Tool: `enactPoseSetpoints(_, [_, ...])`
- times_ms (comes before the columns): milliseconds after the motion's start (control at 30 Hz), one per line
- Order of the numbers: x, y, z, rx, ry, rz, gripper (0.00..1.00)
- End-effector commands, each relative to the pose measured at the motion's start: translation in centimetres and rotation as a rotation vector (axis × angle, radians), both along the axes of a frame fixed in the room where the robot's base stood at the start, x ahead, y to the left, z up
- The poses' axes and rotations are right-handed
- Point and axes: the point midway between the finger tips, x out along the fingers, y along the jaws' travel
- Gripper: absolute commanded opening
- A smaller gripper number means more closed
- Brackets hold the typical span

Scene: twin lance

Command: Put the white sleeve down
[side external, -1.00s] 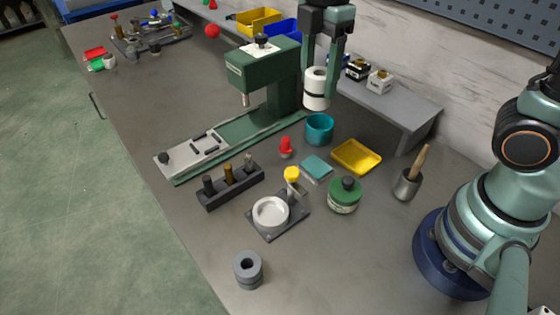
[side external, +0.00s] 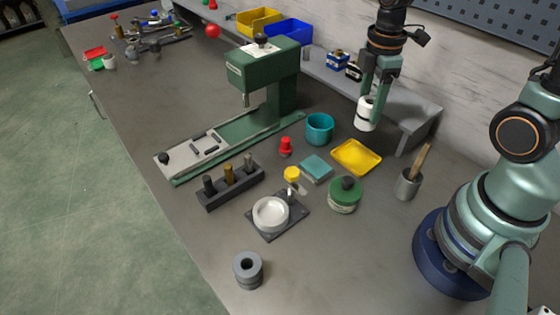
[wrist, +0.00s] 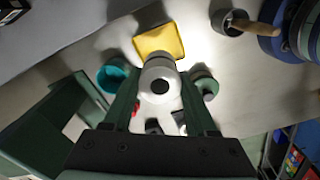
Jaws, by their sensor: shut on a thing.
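The white sleeve (side external: 366,115) is a short upright cylinder with a dark band and a hole in its top. My gripper (side external: 368,106) is shut on it and holds it in the air, in front of the grey shelf in the side view. In the wrist view the sleeve (wrist: 160,82) sits between the two green fingers of my gripper (wrist: 160,90), its dark bore facing the camera. The yellow tray (wrist: 160,40) shows just beyond it there. The sleeve's underside is hidden.
The yellow tray (side external: 357,157), teal cup (side external: 320,128), teal pad (side external: 316,168) and green-lidded jar (side external: 345,195) stand close together below. A grey pot with a wooden handle (side external: 407,184) stands at right. A green press (side external: 265,80) is at left.

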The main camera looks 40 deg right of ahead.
Motion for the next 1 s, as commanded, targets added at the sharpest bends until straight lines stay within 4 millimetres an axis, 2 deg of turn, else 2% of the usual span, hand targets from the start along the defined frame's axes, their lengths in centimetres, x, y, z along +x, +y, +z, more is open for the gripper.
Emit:
enactPoseSetpoints(100, [-0.1,0.0,-3.0,0.001,0.008,0.001,0.0])
enactPoseSetpoints(300, [0.0,0.0,-6.2,0.001,0.004,0.001,0.0])
enactPoseSetpoints(467, [0.0,0.0,-7.0,0.0,0.0,0.001,0.0])
enactPoseSetpoints(767, [0.0,0.0,-10.2,0.0,0.003,0.001,0.0])
enactPoseSetpoints(1000, [0.1,0.0,-10.7,0.0,-0.001,0.001,0.0])
